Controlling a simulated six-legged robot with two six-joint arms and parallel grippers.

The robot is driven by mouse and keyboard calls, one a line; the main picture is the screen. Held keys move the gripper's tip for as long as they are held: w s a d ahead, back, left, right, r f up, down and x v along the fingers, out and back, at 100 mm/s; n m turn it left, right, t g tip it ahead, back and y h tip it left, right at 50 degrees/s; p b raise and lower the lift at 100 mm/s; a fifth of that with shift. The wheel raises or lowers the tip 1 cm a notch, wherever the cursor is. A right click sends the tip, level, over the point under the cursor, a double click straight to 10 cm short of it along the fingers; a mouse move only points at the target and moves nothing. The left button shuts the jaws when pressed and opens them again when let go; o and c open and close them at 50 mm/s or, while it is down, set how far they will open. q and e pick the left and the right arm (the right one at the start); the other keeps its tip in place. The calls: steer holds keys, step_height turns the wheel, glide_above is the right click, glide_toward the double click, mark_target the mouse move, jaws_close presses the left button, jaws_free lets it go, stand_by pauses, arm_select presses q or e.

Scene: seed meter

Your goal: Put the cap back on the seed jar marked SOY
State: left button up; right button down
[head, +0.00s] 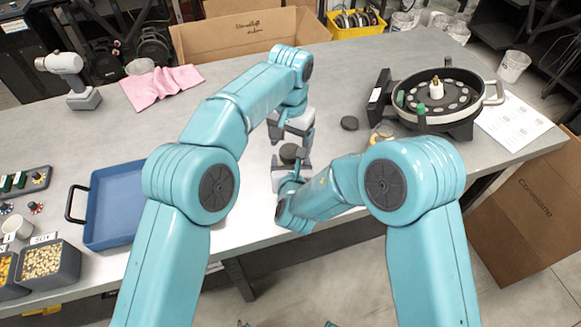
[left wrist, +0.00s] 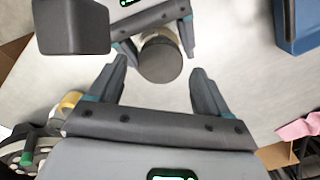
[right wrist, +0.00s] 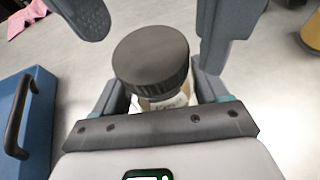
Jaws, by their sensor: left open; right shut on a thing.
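My right gripper (head: 290,167) is shut on a seed jar (right wrist: 165,103) and holds it upright around its body. A dark ribbed cap (right wrist: 150,58) sits on top of the jar; it also shows in the left wrist view (left wrist: 160,60) and the head view (head: 291,152). The jar's label is mostly hidden, so I cannot read it. My left gripper (head: 291,140) is open and empty just above the cap, with its fingers spread on either side. Whether the cap is fully seated I cannot tell. A separate dark disc (head: 349,123) lies flat on the table.
A blue tray (head: 110,240) and seed bins (head: 67,275) are at the left. A pink cloth (head: 160,86) lies at the back. The table behind my grippers is mostly clear.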

arm_select(q)
steer(key=shift+f, duration=1)
steer(key=c, duration=1.1)
steer(key=o, duration=1.3)
steer(key=shift+r, duration=3.8)
